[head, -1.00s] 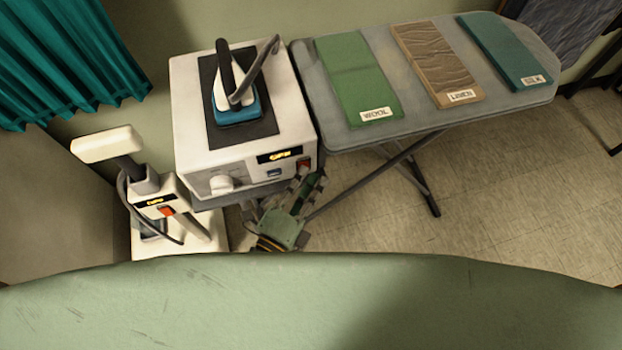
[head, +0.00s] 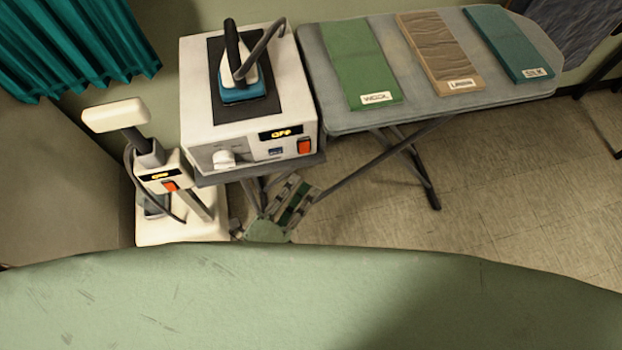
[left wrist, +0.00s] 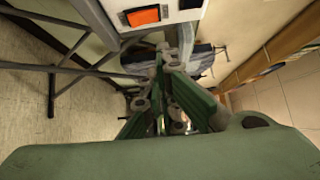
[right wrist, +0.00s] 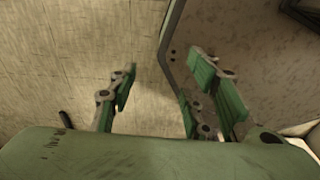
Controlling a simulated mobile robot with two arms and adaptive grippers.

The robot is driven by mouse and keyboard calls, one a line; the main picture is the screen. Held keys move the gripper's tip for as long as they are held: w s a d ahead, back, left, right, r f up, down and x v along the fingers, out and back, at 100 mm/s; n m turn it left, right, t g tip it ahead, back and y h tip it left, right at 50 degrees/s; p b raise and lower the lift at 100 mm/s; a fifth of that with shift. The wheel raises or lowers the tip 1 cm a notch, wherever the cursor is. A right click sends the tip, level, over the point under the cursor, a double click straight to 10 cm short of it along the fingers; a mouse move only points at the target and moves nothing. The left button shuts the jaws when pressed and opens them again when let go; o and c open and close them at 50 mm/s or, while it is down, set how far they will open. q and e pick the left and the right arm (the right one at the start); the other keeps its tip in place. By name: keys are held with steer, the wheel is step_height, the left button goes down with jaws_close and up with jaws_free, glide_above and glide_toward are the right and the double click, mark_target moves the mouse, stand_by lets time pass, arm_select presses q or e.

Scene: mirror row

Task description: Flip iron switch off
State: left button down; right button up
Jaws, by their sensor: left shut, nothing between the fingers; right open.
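The iron station (head: 240,130) is a white box with a blue-soled iron (head: 238,85) standing on its dark top mat. Its front has a knob (head: 224,158), a display (head: 279,133) that reads OFF, and an orange-red rocker switch (head: 304,147). The switch also shows in the left wrist view (left wrist: 143,16), near the top edge. My left gripper (head: 300,186) is shut and empty, below the switch and apart from it. My right gripper (right wrist: 155,85) is open and empty in the right wrist view, over the floor beside a panel.
The ironing board (head: 350,118) stands to the right with green wool (head: 350,65), brown linen (head: 440,50) and teal silk (head: 508,42) pieces. A white upright device (head: 165,180) with its own orange-red switch stands at left. A teal curtain (head: 70,50) hangs behind.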

arm_select(q)
steer(key=v, duration=0.3)
steer(key=r+v, duration=0.1)
steer(key=v, duration=0.1)
steer(key=shift+s+d, duration=0.1)
steer(key=shift+s, duration=0.05)
arm_select(e)
steer(key=shift+w+a+f, duration=0.25)
steer(key=shift+f, duration=0.05)
arm_select(q)
steer(key=shift+f, duration=0.1)
